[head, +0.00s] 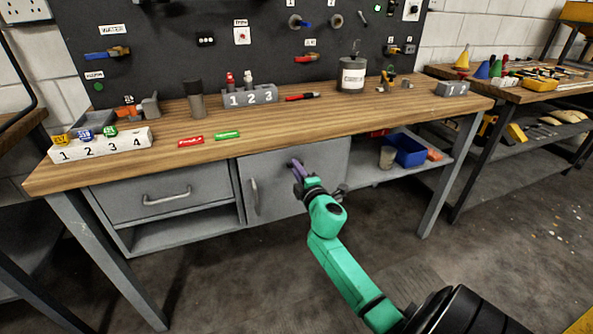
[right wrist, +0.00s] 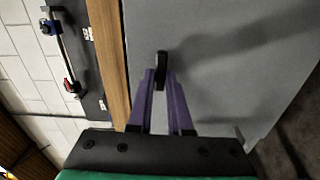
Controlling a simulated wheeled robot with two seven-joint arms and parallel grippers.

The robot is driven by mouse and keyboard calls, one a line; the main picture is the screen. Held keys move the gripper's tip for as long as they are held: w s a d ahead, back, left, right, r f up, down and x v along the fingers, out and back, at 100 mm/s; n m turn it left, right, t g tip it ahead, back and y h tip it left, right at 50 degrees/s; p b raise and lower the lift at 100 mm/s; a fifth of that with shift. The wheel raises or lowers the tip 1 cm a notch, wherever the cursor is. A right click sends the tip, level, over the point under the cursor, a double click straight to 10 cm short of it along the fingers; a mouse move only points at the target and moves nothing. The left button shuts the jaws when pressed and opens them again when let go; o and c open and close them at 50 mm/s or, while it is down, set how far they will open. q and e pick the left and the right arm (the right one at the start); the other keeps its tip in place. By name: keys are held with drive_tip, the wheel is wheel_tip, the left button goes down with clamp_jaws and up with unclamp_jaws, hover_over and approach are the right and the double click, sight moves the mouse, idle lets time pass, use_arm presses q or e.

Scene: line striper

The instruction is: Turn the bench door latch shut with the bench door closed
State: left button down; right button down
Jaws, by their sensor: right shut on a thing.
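The grey bench door (head: 285,200) hangs under the wooden bench top and looks closed, flush with the cabinet front. Its vertical handle (head: 254,197) is on the left side. The small dark latch (right wrist: 161,68) shows in the right wrist view near the top edge of the door. My right gripper (head: 298,168) has purple fingers, and it also shows in the right wrist view (right wrist: 161,80). It is shut on the latch; the fingertips hide part of it. Whether the latch is turned shut I cannot tell. My left gripper is not in view.
A drawer (head: 165,193) sits left of the door. An open shelf right of it holds a blue bin (head: 408,151) and a cup (head: 387,157). The bench top (head: 330,128) overhangs just above the latch. The floor in front is clear.

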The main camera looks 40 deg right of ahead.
drive_tip(key=shift+f+n, duration=0.1)
drive_tip(key=shift+n, duration=0.3)
drive_tip(key=c, duration=0.8)
unclamp_jaws()
drive_tip(key=shift+c, duration=0.2)
drive_tip(key=v, duration=1.4)
drive_tip(key=shift+s+b, duration=0.3)
drive_tip(key=shift+b, duration=0.1)
drive_tip(key=shift+a, duration=0.1)
